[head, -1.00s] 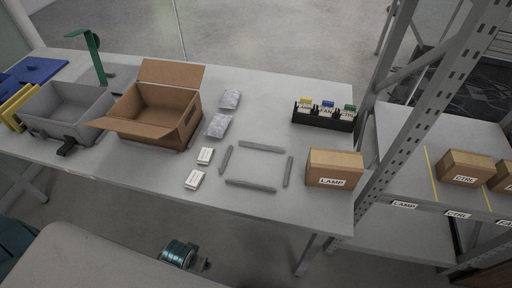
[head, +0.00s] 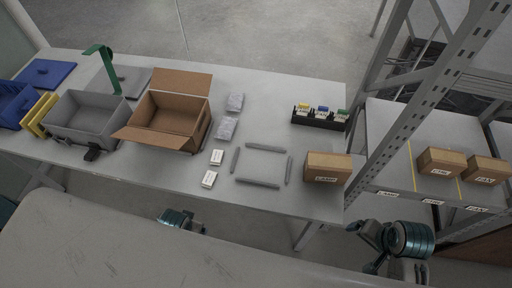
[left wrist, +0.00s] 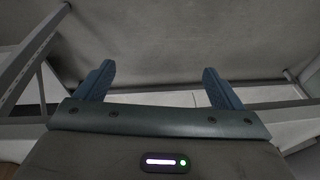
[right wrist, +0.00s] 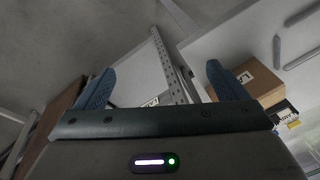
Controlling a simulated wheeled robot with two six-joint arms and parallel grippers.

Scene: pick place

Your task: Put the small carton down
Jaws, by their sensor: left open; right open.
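The small brown carton (head: 327,167), with a white label on its front, stands upright on the grey table (head: 290,105), right of a square of grey bars (head: 258,183). In the right wrist view the carton (right wrist: 254,78) shows beyond the right finger. My right gripper (right wrist: 160,82) is open and empty, clear of the carton. In the head view my right arm is low at the right, in front of the table. My left gripper (left wrist: 158,83) is open and empty. Only a part of my left arm shows at the head view's lower edge.
An open cardboard box (head: 172,115), a grey bin (head: 87,118), two small white boxes (head: 213,168) and grey packets (head: 228,128) are on the table. A black holder (head: 319,119) stands behind the carton. A metal shelf (head: 397,150) with two more cartons (head: 442,161) is at the right.

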